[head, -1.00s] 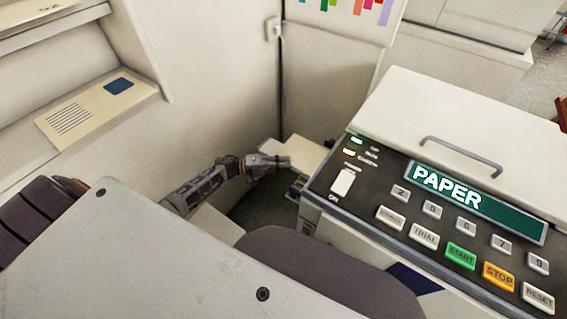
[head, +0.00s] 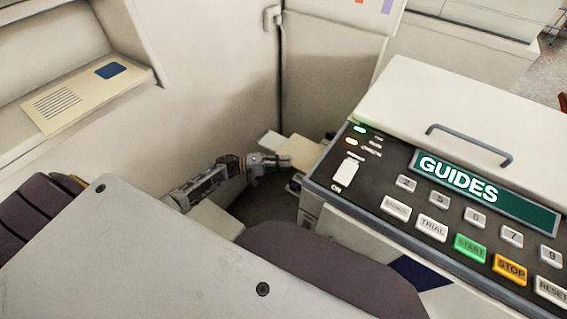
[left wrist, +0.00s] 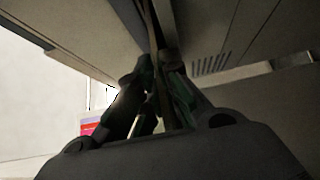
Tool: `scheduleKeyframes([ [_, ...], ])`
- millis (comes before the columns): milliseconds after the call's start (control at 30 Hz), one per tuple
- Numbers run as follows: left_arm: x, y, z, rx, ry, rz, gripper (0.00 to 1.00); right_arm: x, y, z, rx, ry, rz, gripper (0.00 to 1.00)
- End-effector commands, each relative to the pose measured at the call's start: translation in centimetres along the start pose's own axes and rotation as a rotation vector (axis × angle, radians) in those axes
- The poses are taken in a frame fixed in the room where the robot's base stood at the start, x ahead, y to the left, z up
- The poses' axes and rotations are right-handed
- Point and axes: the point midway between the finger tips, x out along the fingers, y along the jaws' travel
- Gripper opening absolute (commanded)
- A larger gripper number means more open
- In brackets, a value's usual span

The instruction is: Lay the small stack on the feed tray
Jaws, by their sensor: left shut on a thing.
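My left gripper (head: 275,164) reaches to the left side of the control machine and is shut on the small stack (head: 304,150), a cream flat bundle partly covered by the fingers. A second pale flat piece (head: 269,143) shows just behind the fingers; I cannot tell whether it belongs to the stack. In the left wrist view my left gripper (left wrist: 160,95) is closed around a thin, edge-on thing. The feed tray cannot be made out clearly; grey parts at the machine's left side (head: 295,186) lie below the stack. My right gripper is not in view.
The machine's dark control panel (head: 400,185) has keys and a green display reading GUIDES. Its pale lid (head: 470,110) with a grey handle stands behind. A card (head: 85,95) with lines and a blue square lies on a ledge at the left. A pale wall closes the back.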

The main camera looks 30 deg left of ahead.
Motion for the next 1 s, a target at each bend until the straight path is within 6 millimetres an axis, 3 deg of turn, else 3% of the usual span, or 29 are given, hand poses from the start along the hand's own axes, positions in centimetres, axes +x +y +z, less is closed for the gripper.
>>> scheduleKeyframes([
  [167,-0.1,-0.8,0.1,-0.003,0.002,-0.007,0.00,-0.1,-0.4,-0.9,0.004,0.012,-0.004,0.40],
  [467,-0.1,-0.9,0.1,-0.004,0.002,-0.009,0.00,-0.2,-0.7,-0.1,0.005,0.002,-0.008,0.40],
  [500,-0.1,-0.8,0.1,-0.004,0.002,-0.008,0.08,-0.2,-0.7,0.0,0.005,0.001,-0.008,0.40],
  [700,-0.1,-0.7,0.1,-0.003,0.002,-0.007,0.32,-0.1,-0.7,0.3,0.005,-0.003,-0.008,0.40],
  [900,-0.1,-0.7,0.1,-0.002,0.002,-0.006,0.32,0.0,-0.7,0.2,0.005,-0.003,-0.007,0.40],
  [1000,-0.1,-0.7,0.1,-0.002,0.002,-0.006,0.32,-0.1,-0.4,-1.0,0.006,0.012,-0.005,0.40],
])
